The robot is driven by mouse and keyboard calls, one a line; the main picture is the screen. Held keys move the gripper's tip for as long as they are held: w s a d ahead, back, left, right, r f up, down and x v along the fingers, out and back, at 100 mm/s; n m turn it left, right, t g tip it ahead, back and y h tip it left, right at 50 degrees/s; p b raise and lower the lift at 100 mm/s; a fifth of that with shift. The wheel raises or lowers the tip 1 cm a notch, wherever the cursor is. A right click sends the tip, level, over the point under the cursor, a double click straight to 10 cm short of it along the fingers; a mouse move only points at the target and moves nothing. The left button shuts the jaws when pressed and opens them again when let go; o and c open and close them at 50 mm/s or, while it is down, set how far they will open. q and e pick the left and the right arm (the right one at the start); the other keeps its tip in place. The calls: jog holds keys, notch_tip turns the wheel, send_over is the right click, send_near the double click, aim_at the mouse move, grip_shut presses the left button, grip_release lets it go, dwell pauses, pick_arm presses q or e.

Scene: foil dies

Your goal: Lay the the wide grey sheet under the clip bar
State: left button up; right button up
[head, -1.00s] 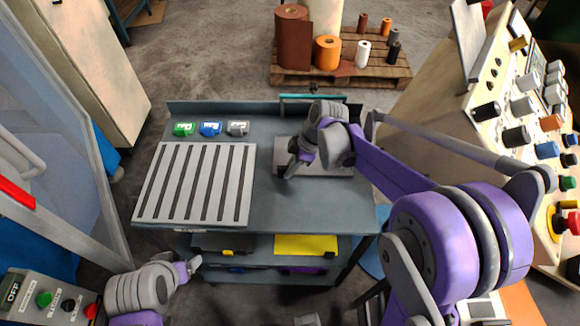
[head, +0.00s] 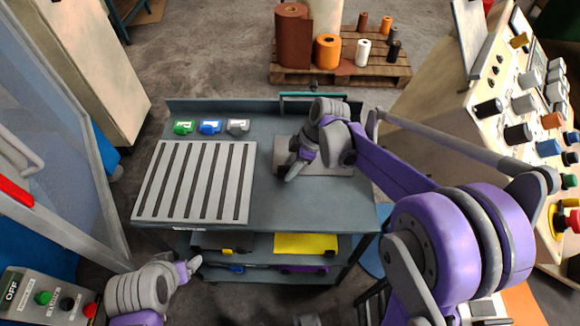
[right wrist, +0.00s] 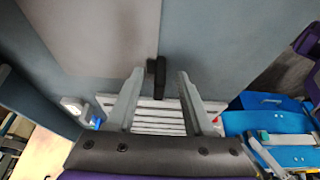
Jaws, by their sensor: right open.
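A flat grey sheet (head: 340,169) lies on the right part of the table top, partly hidden by my right gripper. In the right wrist view the sheet (right wrist: 95,35) fills the upper left, with a dark grip (right wrist: 157,80) at its edge. My right gripper (head: 291,170) is open; its two fingers (right wrist: 160,73) stand either side of the dark grip, and I cannot tell whether they touch it. A teal bar (head: 296,95) at the table's back edge may be the clip bar. My left gripper (head: 194,266) is in front of the table's left side, its jaws unclear.
A pale slotted plate (head: 195,182) covers the table's left part. A yellow sheet (head: 306,243) lies on the shelf below. A control console (head: 520,110) stands at the right.

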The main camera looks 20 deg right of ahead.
jog(key=v, duration=1)
jog(key=s+f+m+t+h, duration=0.2)
jog(key=s+f+m, duration=0.1)
jog(key=s+m, duration=0.4)
jog(key=s+d+f+m+t+h, duration=0.1)
jog(key=s+f+m+t+h, duration=0.1)
jog(key=s+m, duration=0.5)
jog(key=s+f, duration=0.1)
jog(key=s, duration=0.4)
jog(key=shift+s+m+p, duration=0.3)
jog(key=shift+m+p, duration=0.05)
jog(key=shift+m, duration=0.05)
